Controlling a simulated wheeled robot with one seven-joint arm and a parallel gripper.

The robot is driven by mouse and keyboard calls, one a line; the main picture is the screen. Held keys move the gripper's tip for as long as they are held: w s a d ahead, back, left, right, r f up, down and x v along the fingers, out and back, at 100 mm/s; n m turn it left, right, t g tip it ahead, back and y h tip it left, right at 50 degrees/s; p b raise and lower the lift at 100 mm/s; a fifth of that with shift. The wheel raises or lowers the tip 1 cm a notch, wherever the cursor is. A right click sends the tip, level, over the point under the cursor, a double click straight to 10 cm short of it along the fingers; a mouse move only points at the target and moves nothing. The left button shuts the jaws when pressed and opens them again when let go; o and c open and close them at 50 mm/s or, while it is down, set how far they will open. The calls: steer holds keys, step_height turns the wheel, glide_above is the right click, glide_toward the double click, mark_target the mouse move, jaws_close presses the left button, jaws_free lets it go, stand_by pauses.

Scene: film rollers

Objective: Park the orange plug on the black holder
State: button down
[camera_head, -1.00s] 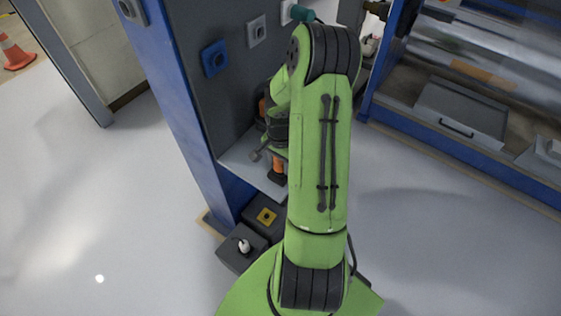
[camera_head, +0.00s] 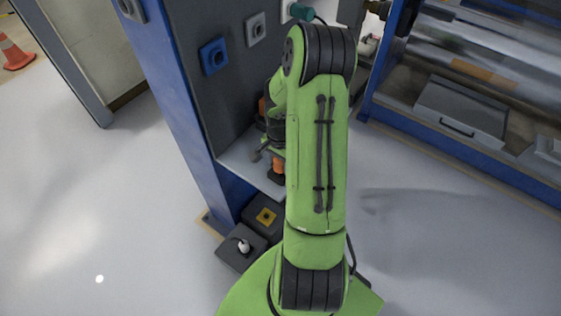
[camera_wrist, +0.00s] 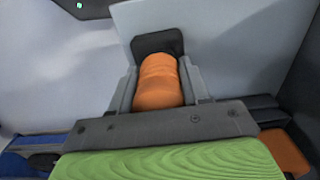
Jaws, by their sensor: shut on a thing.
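The orange plug (camera_wrist: 158,82) is between the two grey fingers of my gripper (camera_wrist: 158,76) in the wrist view, and the gripper is shut on it. The plug's far end meets or overlaps the black holder (camera_wrist: 160,42), a dark block on the light grey shelf. I cannot tell if the plug is fully seated. In the head view the orange plug (camera_head: 278,162) shows as a small patch directly above the black holder (camera_head: 276,175). My green arm hides part of the gripper and shelf there.
The grey panel (camera_head: 236,100) behind the shelf carries a blue socket (camera_head: 213,57) and a grey socket (camera_head: 256,30). A blue post (camera_head: 175,100) stands at left. Low dark boxes, one with a yellow socket (camera_head: 265,216), sit below the shelf.

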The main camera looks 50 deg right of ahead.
steer(key=shift+f, duration=0.15)
steer(key=shift+c, duration=2.3)
jaws_free()
step_height(320, 180, up, 16)
steer(key=p, duration=0.3)
steer(key=shift+p, duration=0.35)
